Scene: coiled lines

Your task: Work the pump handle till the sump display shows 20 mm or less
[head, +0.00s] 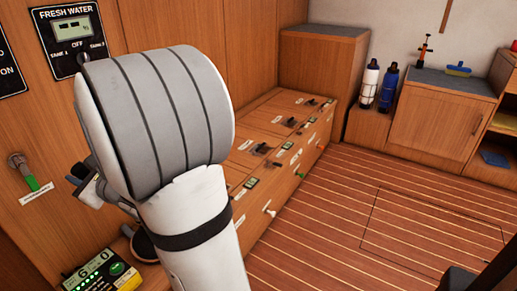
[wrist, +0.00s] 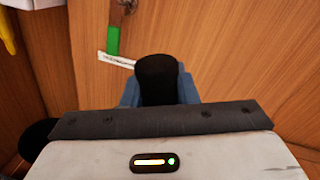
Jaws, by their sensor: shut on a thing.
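My gripper (wrist: 158,92) shows its blue fingers shut around a black, rounded grip (wrist: 157,68) in the wrist view, which looks like the end of the pump handle. A yellow-and-black box with a lit green display (head: 97,262) stands at the lower left of the head view. It seems to read 60, but its label is too small to tell whether it is the sump display.
A lever with a green grip (head: 27,178) is on the wood panel at left; it also shows in the wrist view (wrist: 114,40). A FRESH WATER panel (head: 72,35) hangs above. A low bench with switches (head: 270,150) runs behind my arm. The striped floor (head: 370,215) is clear.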

